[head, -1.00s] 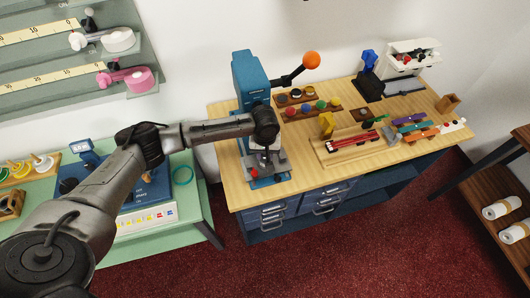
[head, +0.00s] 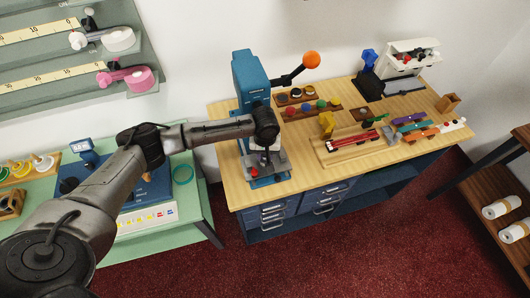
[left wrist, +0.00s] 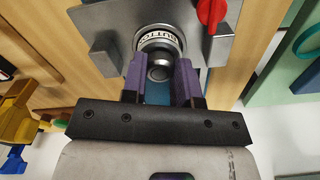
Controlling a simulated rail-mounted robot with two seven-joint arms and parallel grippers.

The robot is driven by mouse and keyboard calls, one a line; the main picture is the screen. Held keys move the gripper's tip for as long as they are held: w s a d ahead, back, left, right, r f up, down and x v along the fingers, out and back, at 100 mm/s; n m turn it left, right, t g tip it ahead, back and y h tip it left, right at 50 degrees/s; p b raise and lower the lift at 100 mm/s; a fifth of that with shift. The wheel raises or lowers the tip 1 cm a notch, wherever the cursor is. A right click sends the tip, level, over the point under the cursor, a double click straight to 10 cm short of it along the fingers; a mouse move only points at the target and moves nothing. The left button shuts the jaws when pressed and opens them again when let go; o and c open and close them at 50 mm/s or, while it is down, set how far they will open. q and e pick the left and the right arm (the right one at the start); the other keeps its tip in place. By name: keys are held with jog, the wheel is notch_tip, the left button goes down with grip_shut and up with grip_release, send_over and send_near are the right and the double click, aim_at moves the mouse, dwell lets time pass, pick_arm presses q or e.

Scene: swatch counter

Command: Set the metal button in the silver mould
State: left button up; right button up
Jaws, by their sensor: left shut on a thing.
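My left gripper (head: 265,148) reaches into the blue press (head: 250,78) from the left, over the grey plate at its base. In the left wrist view its purple fingers (left wrist: 160,82) are shut on a small, dark, rounded metal piece, the metal button (left wrist: 159,70). The silver mould (left wrist: 160,38), a round ring with lettering, sits on the grey plate (left wrist: 105,18) just beyond the fingertips. The button overlaps the mould's near edge in this view; I cannot tell whether they touch. In the head view the gripper hides the button and mould. My right gripper is not in view.
A red knob (head: 254,173) is on the plate's front left. The press lever ends in an orange ball (head: 312,60). Racks of coloured pieces (head: 321,105) and a wooden tray (head: 340,157) lie right of the press.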

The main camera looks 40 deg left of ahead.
pick_arm(q)
jog(key=shift+f, duration=0.25)
jog(key=o, duration=1)
jog(key=shift+c, duration=0.2)
notch_tip(320, 180, up, 14)
jog(key=p, duration=0.1)
jog(key=shift+p, duration=0.35)
jog(key=shift+f, duration=0.1)
